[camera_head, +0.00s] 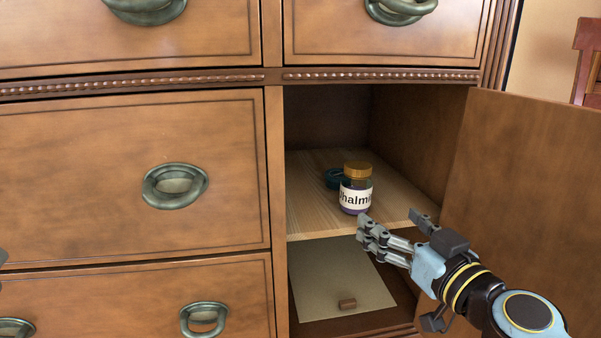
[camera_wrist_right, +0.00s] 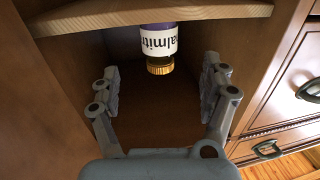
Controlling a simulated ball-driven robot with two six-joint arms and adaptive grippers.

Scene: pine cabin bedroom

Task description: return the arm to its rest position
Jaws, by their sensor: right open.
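A jar (camera_head: 356,190) with a gold lid, a white label and a purple base stands upright on the cabinet shelf (camera_head: 308,218), near its front. In the right wrist view the same jar (camera_wrist_right: 158,45) shows beyond and between the fingertips, with its lid toward the bottom of the picture. My right gripper (camera_head: 391,222) is open and empty in front of the shelf, its fingers pointing into the cabinet and apart from the jar. It also shows in the right wrist view (camera_wrist_right: 160,78). Only a grey sliver shows at the head view's left edge, perhaps my left gripper.
A dark teal round object (camera_head: 333,178) is on the shelf beside the jar, partly hidden. Drawers with handles (camera_head: 175,186) fill the left.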

